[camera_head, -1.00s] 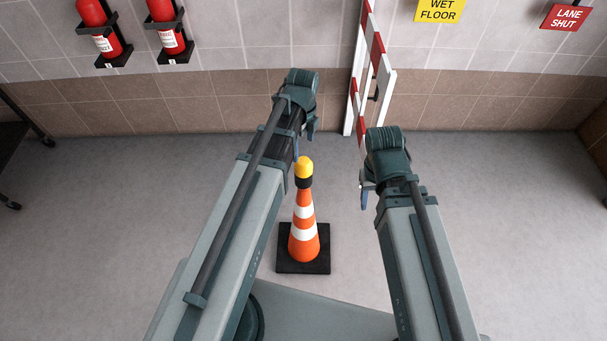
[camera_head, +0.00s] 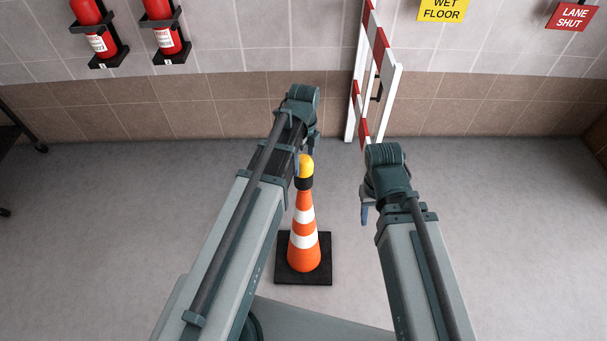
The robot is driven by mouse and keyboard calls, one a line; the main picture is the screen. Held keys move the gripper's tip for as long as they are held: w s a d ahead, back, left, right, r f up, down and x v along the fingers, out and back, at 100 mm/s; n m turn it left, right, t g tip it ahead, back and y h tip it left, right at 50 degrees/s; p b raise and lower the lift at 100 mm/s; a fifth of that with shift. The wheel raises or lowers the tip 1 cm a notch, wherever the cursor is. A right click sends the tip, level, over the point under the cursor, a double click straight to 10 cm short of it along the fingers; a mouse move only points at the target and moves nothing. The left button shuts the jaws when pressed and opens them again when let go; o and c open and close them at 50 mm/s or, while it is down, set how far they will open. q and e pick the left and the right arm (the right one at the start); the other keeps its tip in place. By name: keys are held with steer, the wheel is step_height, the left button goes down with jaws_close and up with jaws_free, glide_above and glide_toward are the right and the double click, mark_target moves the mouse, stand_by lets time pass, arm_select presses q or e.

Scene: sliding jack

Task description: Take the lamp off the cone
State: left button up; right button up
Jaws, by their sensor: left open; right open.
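An orange and white striped cone (camera_head: 304,241) stands upright on a black square base on the floor. A lamp (camera_head: 306,169) with a yellow dome and a black collar sits on the cone's tip. My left gripper (camera_head: 306,148) is open and empty, just above and beside the lamp. Part of the lamp's left edge is hidden by my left arm. My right gripper (camera_head: 365,208) is open and empty, to the right of the lamp and clear of it.
A red and white barrier (camera_head: 362,110) leans at the back wall behind the cone. Two fire extinguishers (camera_head: 97,40) hang on the wall at upper left. A dark cart (camera_head: 18,128) stands at the far left. Floor on both sides is clear.

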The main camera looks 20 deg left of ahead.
arm_select(q)
steer(key=shift+f, duration=0.7)
steer(key=shift+r, duration=0.1)
arm_select(e)
steer(key=shift+f, duration=0.6)
arm_select(q)
steer(key=c, duration=1.4)
steer(key=shift+r, duration=0.15)
arm_select(e)
steer(key=shift+r, duration=0.15)
arm_select(q)
step_height(320, 180, up, 10)
steer(key=p, duration=1)
arm_select(e)
step_height(320, 180, up, 10)
